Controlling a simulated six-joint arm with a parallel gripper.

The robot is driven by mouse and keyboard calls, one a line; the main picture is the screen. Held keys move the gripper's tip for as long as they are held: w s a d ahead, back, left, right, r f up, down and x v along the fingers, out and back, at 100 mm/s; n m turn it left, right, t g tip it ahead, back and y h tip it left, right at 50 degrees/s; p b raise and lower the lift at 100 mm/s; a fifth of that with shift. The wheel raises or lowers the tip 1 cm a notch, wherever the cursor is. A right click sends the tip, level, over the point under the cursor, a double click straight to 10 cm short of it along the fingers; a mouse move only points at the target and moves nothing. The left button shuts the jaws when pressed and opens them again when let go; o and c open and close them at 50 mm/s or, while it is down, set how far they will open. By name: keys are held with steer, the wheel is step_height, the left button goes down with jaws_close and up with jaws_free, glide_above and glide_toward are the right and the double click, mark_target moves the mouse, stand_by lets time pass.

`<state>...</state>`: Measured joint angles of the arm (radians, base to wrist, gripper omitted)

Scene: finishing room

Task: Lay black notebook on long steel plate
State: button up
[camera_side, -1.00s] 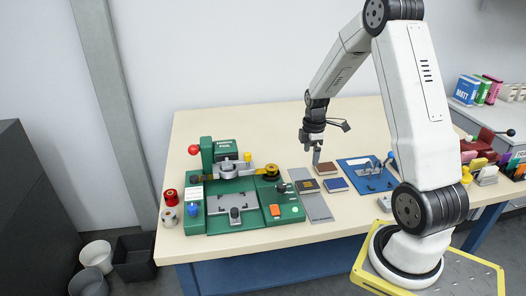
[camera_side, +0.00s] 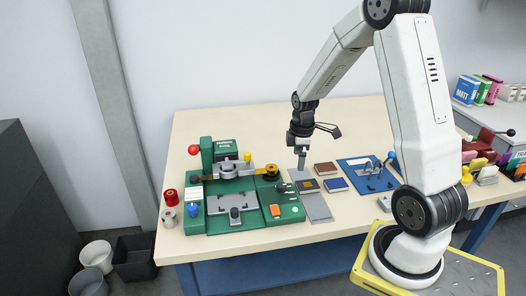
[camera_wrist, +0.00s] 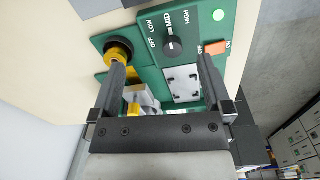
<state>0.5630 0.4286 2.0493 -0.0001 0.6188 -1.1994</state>
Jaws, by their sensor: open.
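The long steel plate (camera_side: 318,210) is a flat grey strip on the table, just right of the green machine. The black notebook (camera_side: 307,187), dark with a yellowish label, lies on the plate about midway along it. My gripper (camera_side: 301,166) is above the far end of the plate, behind the notebook and apart from it. In the wrist view my gripper (camera_wrist: 162,64) has its two fingers spread with nothing held between them. I cannot make out the notebook in the wrist view.
The green machine (camera_side: 240,215) with knobs and an orange switch stands left of the plate. A brown book (camera_side: 326,169) and a blue book (camera_side: 336,184) lie to its right, then a blue board (camera_side: 358,165) with upright parts. The table's back is clear.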

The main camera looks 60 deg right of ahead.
steer(key=s+a+r+m+t, duration=0.1)
steer(key=s+a+m, duration=0.1)
steer(key=a, duration=0.8)
steer(key=s+a+r+m+t, duration=0.1)
steer(key=s+a+m, duration=0.2)
steer(key=a, duration=0.8)
steer(key=shift+s+a+r+m, duration=0.15)
steer(key=shift+s+r+m, duration=0.2)
steer(key=shift+m, duration=0.75)
